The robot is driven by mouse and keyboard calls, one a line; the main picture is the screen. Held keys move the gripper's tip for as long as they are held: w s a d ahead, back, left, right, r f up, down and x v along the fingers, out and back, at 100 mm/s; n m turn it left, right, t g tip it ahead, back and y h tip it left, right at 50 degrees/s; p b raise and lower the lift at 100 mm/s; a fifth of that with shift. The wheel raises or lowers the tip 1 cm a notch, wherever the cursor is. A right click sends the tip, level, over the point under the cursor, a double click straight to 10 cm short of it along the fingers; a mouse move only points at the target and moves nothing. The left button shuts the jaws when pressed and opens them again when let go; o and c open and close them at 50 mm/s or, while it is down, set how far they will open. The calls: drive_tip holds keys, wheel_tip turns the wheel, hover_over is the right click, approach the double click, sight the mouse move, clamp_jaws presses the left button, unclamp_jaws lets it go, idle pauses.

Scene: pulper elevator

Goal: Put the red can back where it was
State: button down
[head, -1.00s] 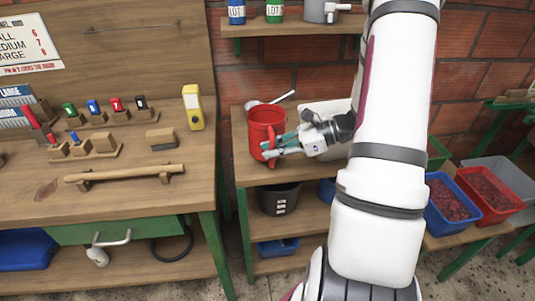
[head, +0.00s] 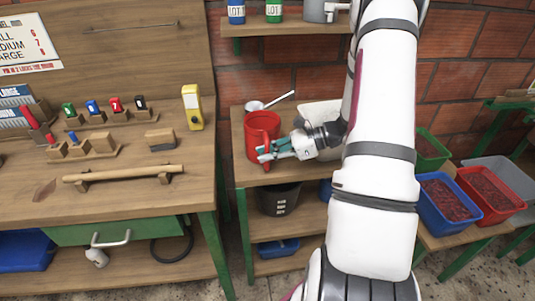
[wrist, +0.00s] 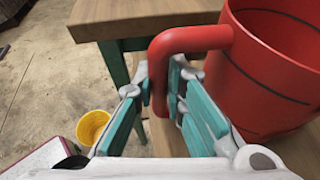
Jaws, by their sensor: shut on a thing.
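The red can (head: 261,128) is an open vessel with a side handle. It stands upright over the top board of the shelf stand, at its front left. My gripper (head: 272,151) reaches it from the right, with teal fingers at the can's handle. In the wrist view the red can (wrist: 262,80) fills the right side, and its handle runs between the two fingers of my gripper (wrist: 158,88), which are shut on it. I cannot tell whether the can's bottom touches the board.
A white ladle (head: 270,102) lies behind the can, and a white bin (head: 322,114) stands right of it. A blue can (head: 237,12), a green can (head: 274,11) and a grey jug (head: 320,10) are on the shelf above. A workbench (head: 100,220) is close on the left.

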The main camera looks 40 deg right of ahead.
drive_tip(key=c, duration=1.6)
unclamp_jaws()
drive_tip(key=shift+c, duration=0.2)
drive_tip(key=shift+r, duration=0.2)
drive_tip(key=v, duration=1.2)
drive_tip(key=s+a+r+n+g+h, duration=0.15)
drive_tip(key=a+r+n+g, duration=0.35)
drive_tip(key=a, duration=0.6)
drive_tip(key=s+a+r+n+g+h, duration=0.1)
drive_tip(key=s+a+r+n+g, duration=0.15)
drive_tip(key=a+r+n, duration=0.65)
drive_tip(key=s+a+n+t+h, duration=0.1)
drive_tip(key=s+a+n+h, duration=0.6)
drive_tip(key=s+n, duration=0.5)
drive_tip(key=shift+s+a+r+h, duration=0.2)
drive_tip(key=shift+a+r+h, duration=0.2)
drive_tip(key=shift+a, duration=0.4)
